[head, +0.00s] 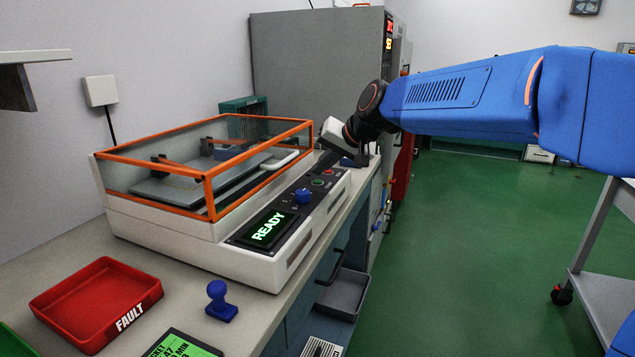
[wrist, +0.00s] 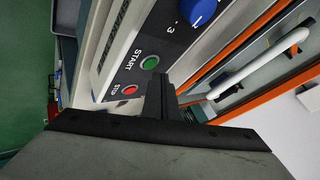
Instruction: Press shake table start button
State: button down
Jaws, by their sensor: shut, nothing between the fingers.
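The shake table (head: 155,228) stands on the bench with an orange-framed clear cover. Its front panel has a lit green READY screen (head: 268,230), a blue knob (head: 303,196), a green START button (head: 317,183) and a red STOP button (head: 328,172). In the wrist view the START button (wrist: 150,62) lies just beyond the fingertips, and the STOP button (wrist: 129,90) is to their left. My gripper (wrist: 157,76) is shut and empty, close to the panel by START. I cannot tell whether it touches the panel. In the head view the fingers are hard to make out.
A red FAULT tray (head: 95,302), a blue stamp-like object (head: 220,302) and a green-screened device (head: 183,345) lie on the near bench. A tall grey cabinet (head: 310,65) stands behind. The cover's white handle (wrist: 265,62) is right of the fingers.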

jog(key=shift+f, duration=0.2)
jog(key=shift+f, duration=0.2)
jog(key=shift+f, duration=0.4)
dwell(1.3)
jog(key=shift+r, duration=0.85)
notch_tip(320, 180, up, 5)
dwell(0.6)
dwell(0.4)
